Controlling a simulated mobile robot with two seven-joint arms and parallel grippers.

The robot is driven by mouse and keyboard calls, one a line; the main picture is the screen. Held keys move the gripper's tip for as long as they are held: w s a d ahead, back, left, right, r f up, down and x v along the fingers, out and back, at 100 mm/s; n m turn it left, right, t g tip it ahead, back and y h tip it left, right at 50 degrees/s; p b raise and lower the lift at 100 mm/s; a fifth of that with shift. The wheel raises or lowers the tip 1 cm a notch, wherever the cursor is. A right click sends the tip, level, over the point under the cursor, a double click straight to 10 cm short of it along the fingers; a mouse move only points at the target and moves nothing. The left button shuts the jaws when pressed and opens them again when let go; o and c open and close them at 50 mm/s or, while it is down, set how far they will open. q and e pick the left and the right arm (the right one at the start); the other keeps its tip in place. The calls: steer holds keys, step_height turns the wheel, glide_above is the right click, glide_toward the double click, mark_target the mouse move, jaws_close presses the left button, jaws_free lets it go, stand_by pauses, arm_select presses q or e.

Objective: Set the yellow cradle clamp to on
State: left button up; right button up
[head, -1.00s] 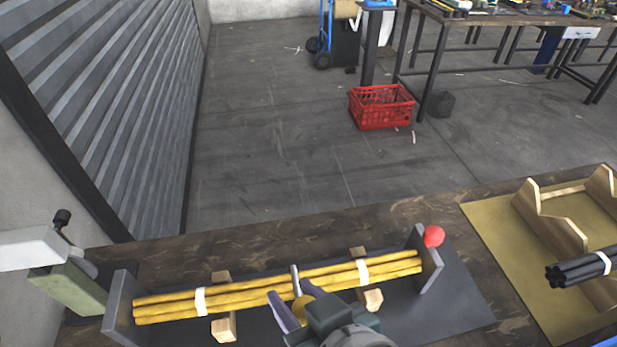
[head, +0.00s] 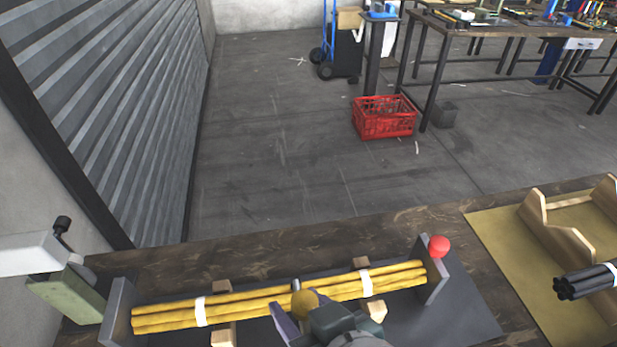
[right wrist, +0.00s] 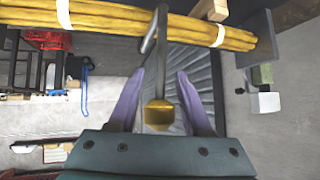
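The cradle clamp holds a bundle of yellow rods (head: 240,306) between two grey end plates. Its metal lever (right wrist: 153,42) crosses the bundle and ends in a yellow knob (head: 304,303). My right gripper (head: 290,308) is at the near side of the bundle, by the knob. In the right wrist view its purple fingers (right wrist: 160,74) stand apart, with the knob (right wrist: 158,115) between them and gaps on both sides. In the head view the gripper body hides part of the clamp's near side.
A red ball (head: 439,246) sits at the right end plate. Black rods (head: 585,282) rest in a wooden cradle (head: 553,235) at the right. The floor beyond the bench holds a red crate (head: 384,117).

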steer(key=shift+o, duration=1.4)
steer(key=shift+w+a+r, duration=0.15)
steer(key=shift+r, duration=0.05)
steer(key=shift+r, duration=0.1)
steer(key=shift+r, duration=0.25)
steer(key=p+v, duration=0.3)
steer(key=v, duration=0.6)
steer(key=shift+s+d, duration=0.25)
steer(key=shift+f, duration=0.1)
